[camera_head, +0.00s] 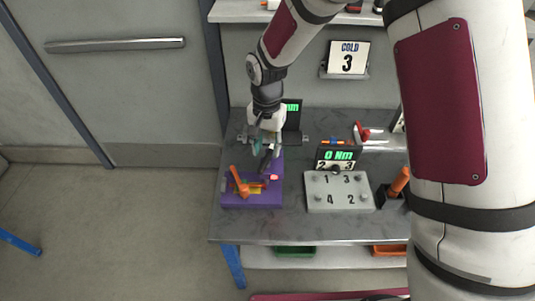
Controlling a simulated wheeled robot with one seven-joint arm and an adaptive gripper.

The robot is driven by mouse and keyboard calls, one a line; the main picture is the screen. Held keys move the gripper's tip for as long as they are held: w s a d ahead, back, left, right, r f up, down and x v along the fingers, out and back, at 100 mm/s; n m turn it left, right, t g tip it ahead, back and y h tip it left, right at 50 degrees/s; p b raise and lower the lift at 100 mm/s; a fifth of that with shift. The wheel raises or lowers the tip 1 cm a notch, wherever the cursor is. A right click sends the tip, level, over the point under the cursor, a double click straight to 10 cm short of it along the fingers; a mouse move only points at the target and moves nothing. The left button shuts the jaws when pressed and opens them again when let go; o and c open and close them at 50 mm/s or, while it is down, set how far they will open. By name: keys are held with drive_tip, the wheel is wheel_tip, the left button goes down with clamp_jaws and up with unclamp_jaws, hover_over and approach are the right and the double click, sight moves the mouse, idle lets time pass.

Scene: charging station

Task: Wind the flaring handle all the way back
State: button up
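A purple fixture (253,198) stands at the left front of the grey workbench. My gripper (265,163) points down over the back of the fixture. A teal part (257,147) shows between or beside its fingers. A grey bar end (241,138) sticks out left of the gripper, perhaps part of the flaring handle. The gripper hides the middle of it. I cannot tell whether the fingers are open or touching it.
A grey block (322,204) numbered 1 to 4 sits right of the fixture, with a "0 Nm" display (338,155) behind it. An orange-handled tool (399,181) stands in a dark holder farther right. The bench's front strip is clear.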

sight(267, 157)
drive_tip(key=shift+f, duration=1.7)
clamp_jaws()
drive_tip(key=shift+n, duration=0.4)
